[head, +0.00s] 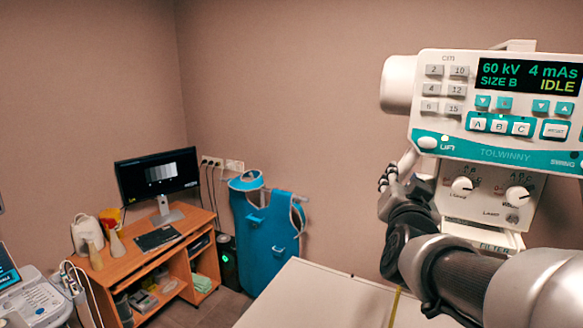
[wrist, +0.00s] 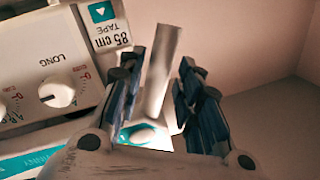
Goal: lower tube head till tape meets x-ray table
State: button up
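The tube head (head: 500,110) is at the right of the head view; its display reads 60 kV, 4 mAs, SIZE B, IDLE. A lift button (head: 428,143) is at its lower left corner. My gripper (head: 388,178) is beside that corner. In the wrist view my gripper (wrist: 163,85) has its fingers apart on either side of a grey bar (wrist: 163,65), with a gap visible on the right.
A wooden desk (head: 150,262) with a monitor (head: 157,173) stands at the left. A teal apron (head: 265,240) hangs by the wall behind the table. An ultrasound console (head: 35,298) is at the lower left. An 85 cm TAPE label (wrist: 112,25) shows in the wrist view.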

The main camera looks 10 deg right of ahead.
aim_at(400, 177)
jog(key=shift+x, duration=2.15)
grip_shut()
